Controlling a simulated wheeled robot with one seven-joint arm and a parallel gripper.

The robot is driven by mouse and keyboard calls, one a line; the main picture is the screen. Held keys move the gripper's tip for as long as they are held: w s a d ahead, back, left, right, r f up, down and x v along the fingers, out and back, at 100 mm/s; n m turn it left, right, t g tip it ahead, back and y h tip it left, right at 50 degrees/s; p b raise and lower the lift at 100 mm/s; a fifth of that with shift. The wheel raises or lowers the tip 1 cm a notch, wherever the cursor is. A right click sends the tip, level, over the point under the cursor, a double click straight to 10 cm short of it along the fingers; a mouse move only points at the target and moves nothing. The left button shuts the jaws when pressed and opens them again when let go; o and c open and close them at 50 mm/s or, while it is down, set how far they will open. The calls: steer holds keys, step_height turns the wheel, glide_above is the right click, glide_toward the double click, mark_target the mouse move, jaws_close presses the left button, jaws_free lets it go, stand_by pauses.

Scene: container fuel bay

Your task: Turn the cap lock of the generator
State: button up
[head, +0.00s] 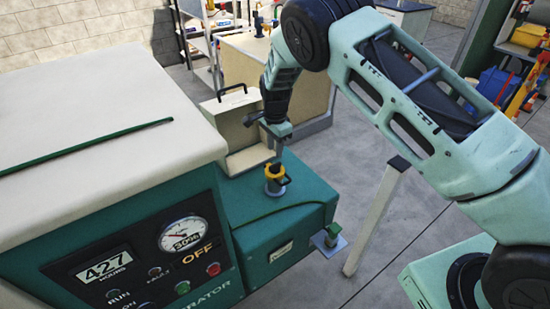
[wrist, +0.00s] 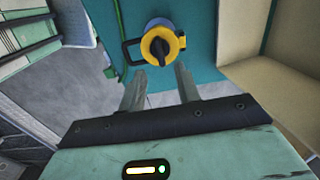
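In the head view my gripper (head: 280,150) is just above the cap. Contact cannot be told.
A cream box with a black handle (head: 238,115) stands behind the cap, close to my gripper. A pale post (head: 375,220) leans beside the tank box. A small green fitting (head: 331,237) juts from its corner. Shelves with goods stand farther back.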

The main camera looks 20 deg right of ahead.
mark_target(275, 164)
step_height(275, 164, down, 7)
steer(key=shift+f+p, duration=0.1)
steer(key=shift+p, duration=0.9)
jaws_close()
